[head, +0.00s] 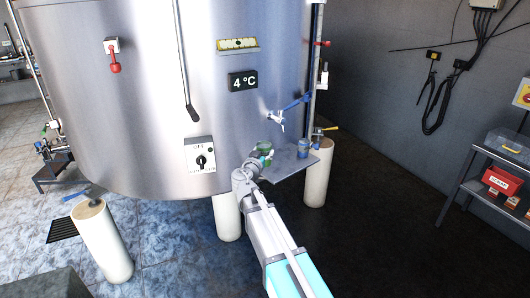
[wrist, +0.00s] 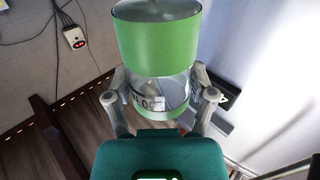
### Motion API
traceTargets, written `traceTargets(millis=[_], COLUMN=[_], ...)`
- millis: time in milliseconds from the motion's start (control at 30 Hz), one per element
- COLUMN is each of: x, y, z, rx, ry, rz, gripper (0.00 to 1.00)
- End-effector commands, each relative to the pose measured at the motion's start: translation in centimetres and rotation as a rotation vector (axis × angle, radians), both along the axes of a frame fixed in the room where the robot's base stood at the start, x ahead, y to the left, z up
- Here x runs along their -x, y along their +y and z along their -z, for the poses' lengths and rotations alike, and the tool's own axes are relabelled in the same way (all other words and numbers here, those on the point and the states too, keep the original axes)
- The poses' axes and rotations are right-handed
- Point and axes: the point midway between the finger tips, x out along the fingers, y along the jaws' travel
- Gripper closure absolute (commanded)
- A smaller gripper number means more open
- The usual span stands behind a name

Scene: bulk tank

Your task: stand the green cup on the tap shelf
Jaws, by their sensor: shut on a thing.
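The green cup (wrist: 158,42) fills the upper middle of the wrist view, with a green band, a clear middle with a dark-lettered label, and a green lower band. My gripper (wrist: 163,98) is shut on it, one finger on each side. In the head view the green cup (head: 265,148) is small, partly hidden by my gripper (head: 262,158), at the left end of the grey tap shelf (head: 286,166). I cannot tell whether the cup touches the shelf.
A blue-banded cup (head: 302,147) stands on the right part of the shelf. A tap (head: 278,120) with a blue lever sticks out of the steel tank (head: 150,100) above the shelf. A dial switch box (head: 201,156) is left of my gripper. Shelf space shows between the cups.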

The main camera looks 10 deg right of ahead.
Motion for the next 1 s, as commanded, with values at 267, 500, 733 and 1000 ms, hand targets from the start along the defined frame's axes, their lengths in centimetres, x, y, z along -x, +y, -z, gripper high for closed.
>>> traceTargets(millis=[267,500,733,1000], x=[0.0,0.0,0.0,0.0], y=[0.0,0.0,0.0,0.0], z=[-0.8,-3.2,-6.4,-10.1], rx=[0.0,0.0,0.0,0.0], ry=[0.0,0.0,0.0,0.0], rz=[0.0,0.0,0.0,0.0], gripper=[0.61,0.61,0.61,0.61])
